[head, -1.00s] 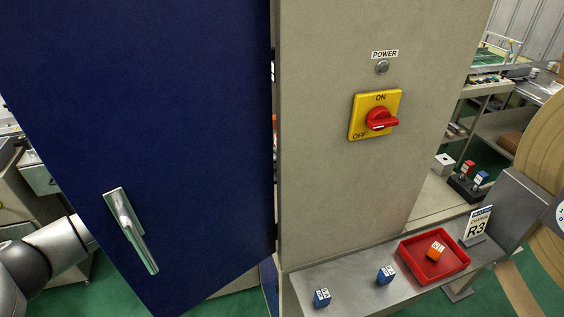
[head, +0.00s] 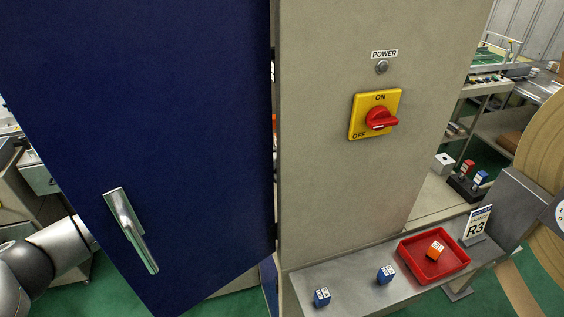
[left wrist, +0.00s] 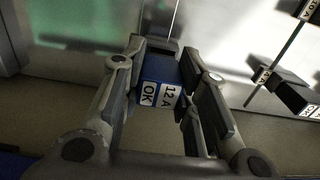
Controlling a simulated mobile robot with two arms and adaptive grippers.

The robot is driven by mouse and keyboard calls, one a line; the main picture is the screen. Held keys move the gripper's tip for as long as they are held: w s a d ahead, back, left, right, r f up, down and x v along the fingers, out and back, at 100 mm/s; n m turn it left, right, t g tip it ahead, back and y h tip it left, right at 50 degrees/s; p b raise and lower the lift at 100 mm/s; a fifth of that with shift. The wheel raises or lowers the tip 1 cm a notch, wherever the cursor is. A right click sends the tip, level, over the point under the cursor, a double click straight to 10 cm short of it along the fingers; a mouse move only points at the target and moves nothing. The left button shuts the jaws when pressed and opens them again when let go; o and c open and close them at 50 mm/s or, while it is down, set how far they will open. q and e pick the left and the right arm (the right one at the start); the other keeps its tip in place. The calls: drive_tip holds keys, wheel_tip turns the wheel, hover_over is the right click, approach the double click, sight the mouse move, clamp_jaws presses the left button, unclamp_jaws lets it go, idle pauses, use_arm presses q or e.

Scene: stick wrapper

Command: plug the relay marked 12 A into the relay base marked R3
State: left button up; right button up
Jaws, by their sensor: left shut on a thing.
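The relay marked 12 A (left wrist: 158,72) is blue, with white labels reading "12 A" and "OK", in the left wrist view. My left gripper (left wrist: 168,60) is shut on it, one finger on each side. A dark grey block shows just beyond the relay; I cannot tell whether they touch. No base marked R3 can be made out. In the head view my left gripper is hidden behind the blue door. My right gripper is not in view.
The blue cabinet door (head: 190,90) stands open. A yellow switch plate with a red knob (head: 380,119) and a grey lamp (head: 382,67) are on the cabinet.

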use_arm(q)
drive_tip(key=shift+x, duration=0.95)
drive_tip(key=o, duration=1)
drive_tip(key=shift+d, duration=0.15)
drive_tip(key=shift+o, duration=0.2)
drive_tip(key=v, duration=1.2)
